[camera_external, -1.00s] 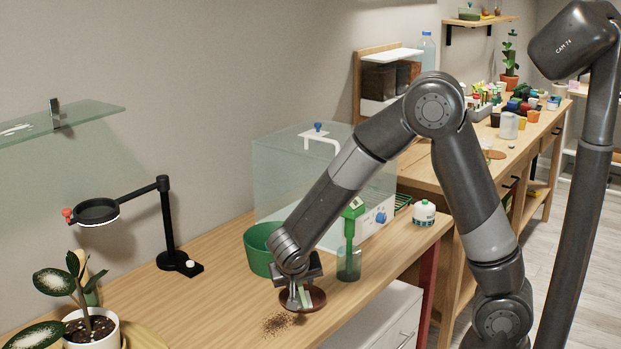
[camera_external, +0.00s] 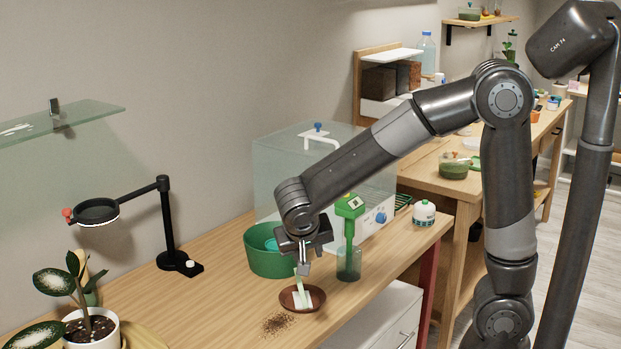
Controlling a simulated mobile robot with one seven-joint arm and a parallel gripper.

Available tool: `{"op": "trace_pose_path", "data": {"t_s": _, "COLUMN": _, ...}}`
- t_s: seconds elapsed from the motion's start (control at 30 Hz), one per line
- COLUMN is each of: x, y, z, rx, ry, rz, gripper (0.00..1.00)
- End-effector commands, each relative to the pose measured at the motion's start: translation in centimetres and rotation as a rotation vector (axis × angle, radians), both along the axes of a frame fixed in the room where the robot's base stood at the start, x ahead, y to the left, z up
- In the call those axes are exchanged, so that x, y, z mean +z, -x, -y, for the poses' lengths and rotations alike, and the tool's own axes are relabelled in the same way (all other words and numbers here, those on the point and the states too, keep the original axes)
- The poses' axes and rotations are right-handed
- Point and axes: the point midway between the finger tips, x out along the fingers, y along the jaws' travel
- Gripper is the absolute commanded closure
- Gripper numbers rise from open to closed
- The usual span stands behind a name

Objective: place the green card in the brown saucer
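The brown saucer (camera_external: 317,293) sits near the table's front edge, below my gripper. A pale green card (camera_external: 301,285) stands up out of the saucer, slightly tilted, with paler whitish parts at its lower end on the saucer. Its upper end is close to the fingertips of my gripper (camera_external: 304,270). My gripper points down above the saucer. The fingers are small and seen edge-on, so whether they touch the card or are apart from it cannot be told.
A green pot (camera_external: 262,262) stands just behind, left of the saucer. A clear green cup with a green-topped tool (camera_external: 349,235) stands to the right. Spilled soil (camera_external: 277,324) lies at the front left. A black lamp (camera_external: 168,225) stands farther left. The table between is clear.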

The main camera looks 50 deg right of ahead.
Motion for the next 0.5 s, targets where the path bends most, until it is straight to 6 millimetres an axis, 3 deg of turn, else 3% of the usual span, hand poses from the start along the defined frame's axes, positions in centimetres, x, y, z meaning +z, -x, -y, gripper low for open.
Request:
{"op": "trace_pose_path", "data": {"t_s": 0.2, "x": 3.9, "y": 4.9, "z": 4.6, "rx": 0.127, "ry": -0.103, "rz": -0.091, "gripper": 0.68}}
{"op": "trace_pose_path", "data": {"t_s": 0.5, "x": 7.1, "y": 11.9, "z": 8.0, "rx": 0.399, "ry": -0.231, "rz": -0.099, "gripper": 0.68}}
